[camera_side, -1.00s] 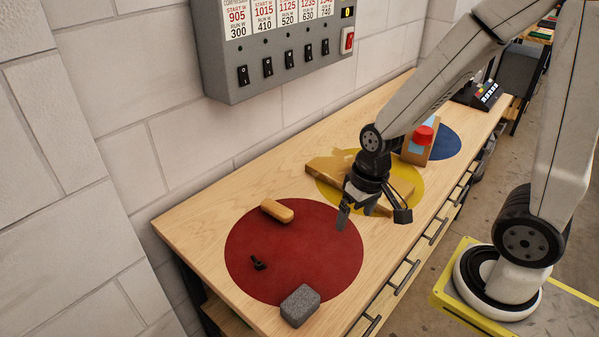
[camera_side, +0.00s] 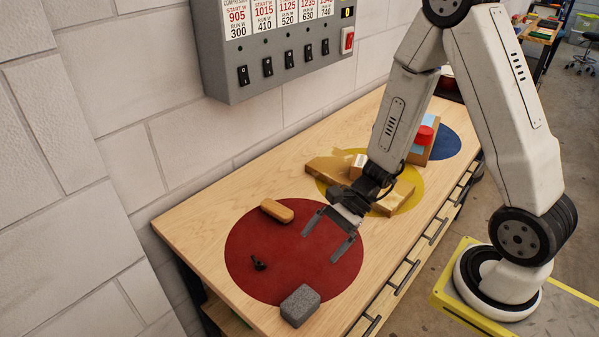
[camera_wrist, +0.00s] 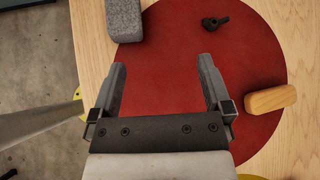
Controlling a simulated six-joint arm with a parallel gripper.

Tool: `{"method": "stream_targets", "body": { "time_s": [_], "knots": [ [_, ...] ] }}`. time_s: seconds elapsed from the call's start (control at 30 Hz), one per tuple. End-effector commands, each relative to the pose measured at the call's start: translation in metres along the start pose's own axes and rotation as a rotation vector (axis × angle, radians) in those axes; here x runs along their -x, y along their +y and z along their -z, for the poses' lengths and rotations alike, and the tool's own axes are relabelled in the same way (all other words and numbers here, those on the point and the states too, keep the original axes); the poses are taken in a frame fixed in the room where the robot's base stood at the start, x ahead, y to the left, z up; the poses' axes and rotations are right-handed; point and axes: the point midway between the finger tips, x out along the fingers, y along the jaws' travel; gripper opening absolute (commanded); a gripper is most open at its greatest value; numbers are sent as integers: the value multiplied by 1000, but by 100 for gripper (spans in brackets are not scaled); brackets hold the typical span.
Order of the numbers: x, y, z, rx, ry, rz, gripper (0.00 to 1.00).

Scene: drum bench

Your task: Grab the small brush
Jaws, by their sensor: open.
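A tan, round-ended wooden piece (camera_side: 277,210), which looks like the small brush, lies on the upper left edge of the red circle. I cannot make out bristles. In the wrist view the brush (camera_wrist: 270,99) is at the right, outside my right-hand finger. My gripper (camera_side: 321,243) is open and empty over the right part of the red circle, right of the brush and apart from it. In the wrist view both fingers of my gripper (camera_wrist: 162,62) are spread with only red surface between them.
A grey block (camera_side: 300,306) sits at the red circle's lower edge. A small black part (camera_side: 258,263) lies on the red circle (camera_side: 270,285). Wooden pieces (camera_side: 329,168) lie on the yellow circle. A switch box (camera_side: 285,55) hangs on the wall behind the bench.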

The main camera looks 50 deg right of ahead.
Motion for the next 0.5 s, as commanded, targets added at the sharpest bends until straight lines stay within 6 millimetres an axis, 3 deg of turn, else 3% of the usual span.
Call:
{"method": "stream_targets", "body": {
  "time_s": [0.27,0.5],
  "knots": [
    [-2,-38,27,-306,-106,282,100],
    [9,-67,66,-530,-159,553,100]
  ]
}}
